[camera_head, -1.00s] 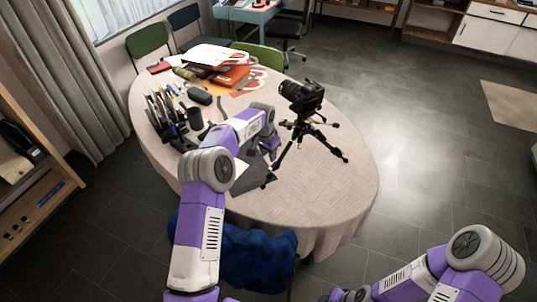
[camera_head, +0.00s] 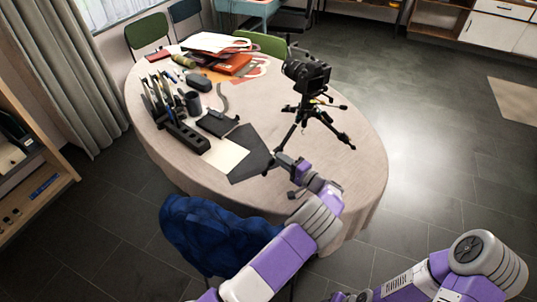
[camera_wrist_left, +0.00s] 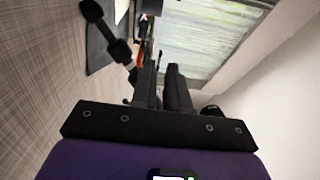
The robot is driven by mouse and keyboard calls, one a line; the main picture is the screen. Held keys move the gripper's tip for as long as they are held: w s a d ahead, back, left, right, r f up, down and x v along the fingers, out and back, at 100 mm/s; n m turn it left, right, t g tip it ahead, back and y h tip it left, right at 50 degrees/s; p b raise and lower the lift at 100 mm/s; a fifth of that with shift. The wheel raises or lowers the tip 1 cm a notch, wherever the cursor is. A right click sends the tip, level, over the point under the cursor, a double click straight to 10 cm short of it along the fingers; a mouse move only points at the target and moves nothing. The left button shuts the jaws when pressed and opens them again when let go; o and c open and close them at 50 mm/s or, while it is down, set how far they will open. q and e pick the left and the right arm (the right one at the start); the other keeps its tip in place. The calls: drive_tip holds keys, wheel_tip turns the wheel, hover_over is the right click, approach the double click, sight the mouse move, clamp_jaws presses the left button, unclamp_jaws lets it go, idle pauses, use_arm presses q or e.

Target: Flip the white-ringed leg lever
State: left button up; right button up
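A black camera (camera_head: 307,72) stands on a small black tripod (camera_head: 304,112) near the table's right side, its legs spread. My left gripper (camera_head: 278,163) is low over the near tabletop, close to the foot of the tripod's near-left leg. In the left wrist view the two dark fingers (camera_wrist_left: 161,68) stand apart with an empty-looking gap between them. A dark tripod leg (camera_wrist_left: 110,35) with a thicker joint lies just left of the fingers. Contact cannot be told. My right arm is at the bottom right; its gripper is out of frame.
The oval table (camera_head: 345,190) also holds a dark organizer (camera_head: 188,137), a cup (camera_head: 193,102), a dark sheet (camera_head: 250,155) and piled folders (camera_head: 235,64). A blue-draped chair (camera_head: 215,235) stands at the near edge. The tabletop right of the tripod is clear.

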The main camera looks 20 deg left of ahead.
use_arm(q)
drive_tip(key=b+x, duration=0.1)
drive_tip(key=x, duration=0.6)
drive_tip(key=shift+c, duration=0.4)
clamp_jaws()
drive_tip(key=shift+w+d+r+m+p, duration=0.15)
drive_tip(key=shift+w+r+m, duration=0.25)
drive_tip(key=shift+m, duration=1.7)
drive_tip(key=shift+w+d+r+m+p, duration=0.15)
drive_tip(key=shift+r+m, duration=0.5)
drive_tip(key=shift+m, duration=1.45)
drive_tip(key=shift+w+d+r+m+p, duration=0.15)
drive_tip(key=shift+w+r+m, duration=0.3)
drive_tip(key=shift+m, duration=1.65)
drive_tip(key=shift+a, duration=0.1)
